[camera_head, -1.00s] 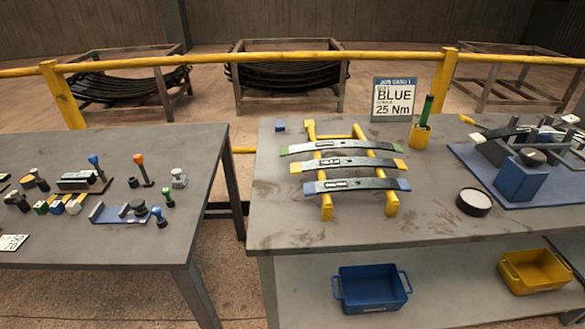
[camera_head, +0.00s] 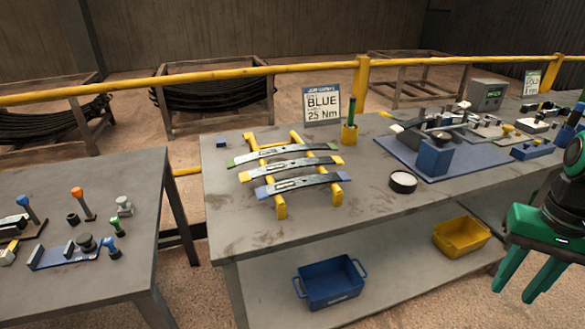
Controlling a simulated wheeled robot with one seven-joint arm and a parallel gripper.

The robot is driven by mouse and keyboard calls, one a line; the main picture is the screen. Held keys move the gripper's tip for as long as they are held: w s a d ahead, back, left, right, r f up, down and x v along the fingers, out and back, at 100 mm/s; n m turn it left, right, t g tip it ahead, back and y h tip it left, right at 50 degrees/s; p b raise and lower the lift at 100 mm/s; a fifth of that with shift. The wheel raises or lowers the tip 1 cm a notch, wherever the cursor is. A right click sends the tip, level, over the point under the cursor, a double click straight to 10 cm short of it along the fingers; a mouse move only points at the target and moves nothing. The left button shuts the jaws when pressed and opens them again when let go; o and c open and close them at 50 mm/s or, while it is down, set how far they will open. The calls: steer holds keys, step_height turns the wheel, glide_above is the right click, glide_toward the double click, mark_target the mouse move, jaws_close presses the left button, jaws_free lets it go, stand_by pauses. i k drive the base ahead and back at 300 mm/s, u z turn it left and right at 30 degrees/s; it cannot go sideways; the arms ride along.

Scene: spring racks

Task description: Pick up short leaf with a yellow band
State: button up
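Three dark grey leaves lie side by side across a yellow rack (camera_head: 280,208) on the near workbench. The middle leaf with yellow ends (camera_head: 292,167) lies between the leaf with green ends (camera_head: 284,152) behind it and the leaf with blue ends (camera_head: 298,183) in front. A pale label shows on the yellow-ended leaf. My gripper (camera_head: 513,293) has green fingers and hangs at the lower right, beyond the bench's front edge and well away from the rack. Its fingers are apart with nothing between them.
A sign reading BLUE 25 Nm (camera_head: 322,104) and a yellow cup (camera_head: 349,134) stand behind the rack. A round black tin (camera_head: 403,182) and a blue fixture (camera_head: 433,158) are to its right. Blue (camera_head: 330,284) and yellow (camera_head: 461,237) bins sit on the lower shelf. A yellow rail (camera_head: 220,76) runs behind.

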mark_target(247, 177)
steer(key=u, duration=0.1)
steer(key=i, duration=1)
steer(key=z, duration=0.1)
